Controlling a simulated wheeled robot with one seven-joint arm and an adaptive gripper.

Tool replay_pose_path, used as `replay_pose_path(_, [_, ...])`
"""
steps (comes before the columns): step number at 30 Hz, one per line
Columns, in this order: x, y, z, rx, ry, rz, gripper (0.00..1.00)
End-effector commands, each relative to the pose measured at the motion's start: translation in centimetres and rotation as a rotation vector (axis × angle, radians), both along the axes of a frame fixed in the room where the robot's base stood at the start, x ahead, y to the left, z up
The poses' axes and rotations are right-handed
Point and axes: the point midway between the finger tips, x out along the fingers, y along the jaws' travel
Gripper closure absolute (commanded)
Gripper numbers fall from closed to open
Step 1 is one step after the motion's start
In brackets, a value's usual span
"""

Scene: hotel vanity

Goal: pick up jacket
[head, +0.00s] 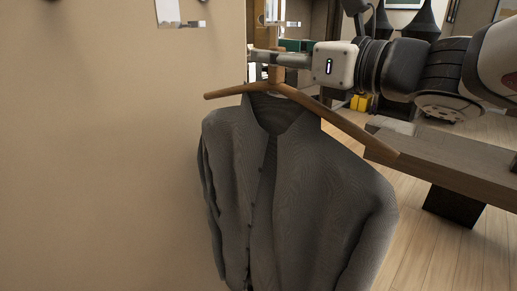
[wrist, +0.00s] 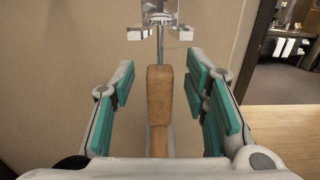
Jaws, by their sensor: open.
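A dark grey buttoned jacket (head: 300,185) hangs on a wooden hanger (head: 338,122) in the head view, close to a beige wall. My gripper (head: 262,56) reaches in from the right at the hanger's upright neck, above the collar. In the wrist view, my gripper (wrist: 158,82) is open. Its teal-padded fingers stand on either side of the hanger's wooden neck (wrist: 159,95), with gaps on both sides. A metal hook rod rises from the neck. The jacket's lower end is cut off in the head view, and the jacket does not show in the wrist view.
A metal wall fixture (wrist: 156,17) is above the hanger, and the beige wall (head: 110,150) fills the left side. A wooden bench or shelf (head: 455,172) stands at the right, behind the jacket. Wood floor (head: 430,250) shows below it.

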Motion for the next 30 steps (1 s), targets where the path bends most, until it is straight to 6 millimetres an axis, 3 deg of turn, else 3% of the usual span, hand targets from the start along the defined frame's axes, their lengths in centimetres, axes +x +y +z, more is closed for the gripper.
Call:
replay_pose_path(2, [0.0,0.0,0.0,0.0,0.0,0.0,0.58])
replay_pose_path(6, [0.0,0.0,0.0,0.0,0.0,0.0,0.9])
replay_pose_path(8, [0.0,0.0,0.0,0.0,0.0,0.0,1.0])
replay_pose_path(23, [-0.1,0.0,0.3,0.001,-0.003,0.001,1.0])
replay_pose_path(30, [-0.1,0.0,1.4,0.001,-0.006,0.002,1.0])
